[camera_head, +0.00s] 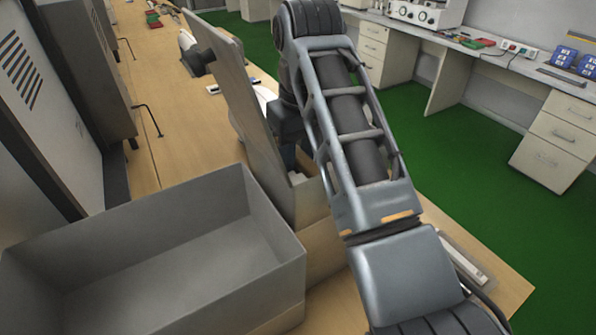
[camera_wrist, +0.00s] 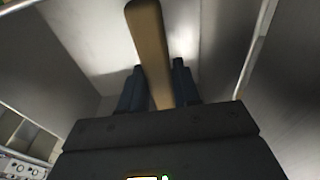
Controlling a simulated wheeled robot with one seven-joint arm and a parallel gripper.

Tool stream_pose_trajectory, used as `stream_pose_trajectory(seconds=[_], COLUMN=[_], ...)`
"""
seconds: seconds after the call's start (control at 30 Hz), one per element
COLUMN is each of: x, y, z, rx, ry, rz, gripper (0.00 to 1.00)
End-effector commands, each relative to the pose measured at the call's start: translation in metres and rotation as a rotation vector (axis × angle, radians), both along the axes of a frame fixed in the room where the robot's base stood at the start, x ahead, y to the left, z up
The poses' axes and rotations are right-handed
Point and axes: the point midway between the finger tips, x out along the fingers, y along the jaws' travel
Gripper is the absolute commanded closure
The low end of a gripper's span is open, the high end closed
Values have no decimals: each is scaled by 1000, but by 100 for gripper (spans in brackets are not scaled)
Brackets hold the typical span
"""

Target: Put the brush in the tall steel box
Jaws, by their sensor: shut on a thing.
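My gripper (camera_wrist: 157,82) is shut on the brush (camera_wrist: 147,40), whose tan, wooden-looking handle stands between the two dark fingers in the wrist view. The bristles cannot be made out. Pale, metal-looking walls surround the gripper in that view, with a rim at right. In the head view my arm reaches down beside a tall, upright grey-brown wall (camera_head: 238,105), which may belong to the tall steel box. The fingertips and brush are hidden there. I cannot tell how deep the brush is or whether it touches a wall.
A wide, open grey box (camera_head: 170,207) stands at the front left and its visible inside is empty. Grey cabinets (camera_head: 68,60) line the left side of the wooden table (camera_head: 185,140). Green floor (camera_head: 440,160) lies right of the table, with drawers (camera_head: 557,140) beyond.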

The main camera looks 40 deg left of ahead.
Motion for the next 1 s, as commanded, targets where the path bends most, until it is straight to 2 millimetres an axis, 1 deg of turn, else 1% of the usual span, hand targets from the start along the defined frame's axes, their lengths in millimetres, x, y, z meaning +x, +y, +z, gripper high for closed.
stream_pose_trajectory(seconds=[0.07,0.17,0.3,0.43,0.77,0.8,1.0], x=[1,0,0,0,0,0,0], y=[0,0,0,0,0,0,0], z=[-1,-7,-26,-39,-42,-43,-43], rx=[1,1,-1,1,2,2,2], ry=[-2,0,1,0,-1,-1,-1], rz=[0,0,0,1,1,0,0], gripper=[100,100,100,100,100,67,48])
